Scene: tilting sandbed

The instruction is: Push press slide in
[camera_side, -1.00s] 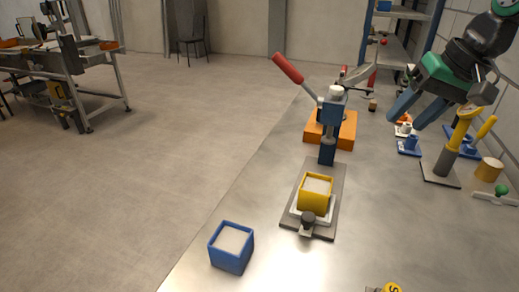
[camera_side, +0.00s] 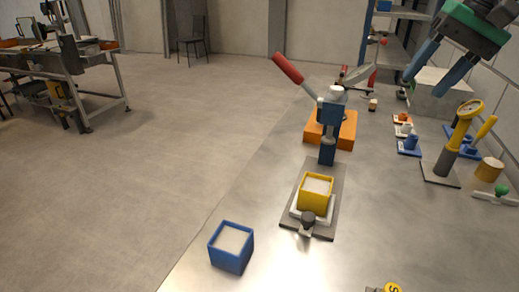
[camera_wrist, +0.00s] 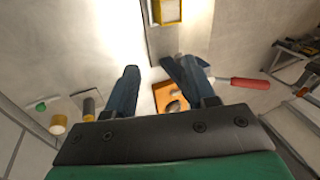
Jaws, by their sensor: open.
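The press (camera_side: 329,130) stands on an orange base on the bench, with its red-handled lever (camera_side: 289,68) raised to the upper left. In front of it is a grey slide plate (camera_side: 328,190). The white slide tray (camera_side: 296,211) is at its near end, pulled out from the press, with a dark knob (camera_side: 308,219) on its front. A yellow box (camera_side: 314,203) with pale filling sits on the tray. My gripper (camera_side: 436,76) is open and empty, high at the upper right, apart from everything. In the wrist view the yellow box (camera_wrist: 167,11) shows at the top edge.
A blue box (camera_side: 231,249) with pale filling stands at the near left bench edge. A yellow gauge stand (camera_side: 455,140), a tan cylinder (camera_side: 489,169) and small blue and orange parts stand along the right.

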